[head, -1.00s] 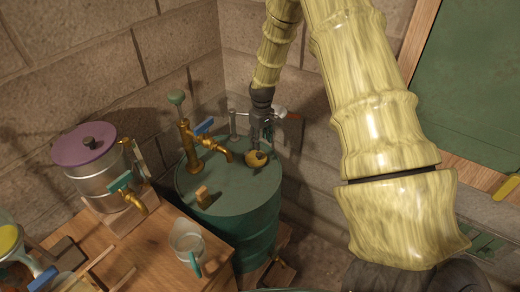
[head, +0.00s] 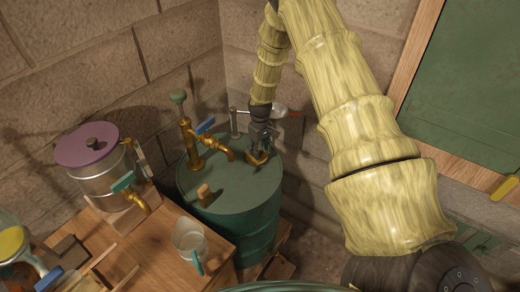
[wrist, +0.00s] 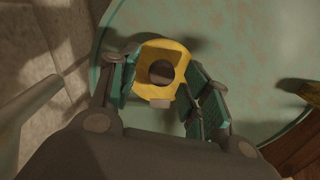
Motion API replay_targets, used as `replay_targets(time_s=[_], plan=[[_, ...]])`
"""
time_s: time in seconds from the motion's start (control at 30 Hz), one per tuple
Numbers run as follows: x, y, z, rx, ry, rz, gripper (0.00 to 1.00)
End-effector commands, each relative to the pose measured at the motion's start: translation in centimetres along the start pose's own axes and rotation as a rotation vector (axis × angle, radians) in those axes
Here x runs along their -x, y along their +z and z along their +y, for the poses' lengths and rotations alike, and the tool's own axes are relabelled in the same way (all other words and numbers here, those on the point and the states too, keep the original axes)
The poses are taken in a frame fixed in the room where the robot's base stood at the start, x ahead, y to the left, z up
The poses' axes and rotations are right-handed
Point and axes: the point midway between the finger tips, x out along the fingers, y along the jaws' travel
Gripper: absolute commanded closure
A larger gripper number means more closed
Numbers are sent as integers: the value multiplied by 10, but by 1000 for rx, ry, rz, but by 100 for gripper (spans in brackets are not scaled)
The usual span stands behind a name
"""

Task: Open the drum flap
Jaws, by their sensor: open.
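The green drum (head: 228,205) stands in the corner, with a small yellow fitting (head: 253,161) at the right of its lid. In the wrist view the fitting (wrist: 150,52) is a yellow block with a dark round opening or recess in its middle and a small pale tab at its near edge. I cannot tell whether this is the flap itself or its seat, nor how far it is raised. My gripper (head: 262,146) is open and points down over the fitting. Its teal-padded fingers (wrist: 160,82) are on either side of the fitting, the left one close to it.
A brass pump with a spout (head: 190,145) rises from the lid, left of my gripper. A wooden block (head: 203,193) sits at the lid's front. A steel pot with a purple lid (head: 88,147) and a clear jug (head: 189,238) stand on the wooden bench. Stone walls close in behind.

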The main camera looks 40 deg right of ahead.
Motion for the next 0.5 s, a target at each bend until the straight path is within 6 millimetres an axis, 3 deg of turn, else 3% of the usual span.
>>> replay_targets(time_s=[0.07,0.3,0.5], plan=[[0,0,0,0,0,0,56],[0,0,0,0,0,0,100],[0,0,0,0,1,-1,100]])
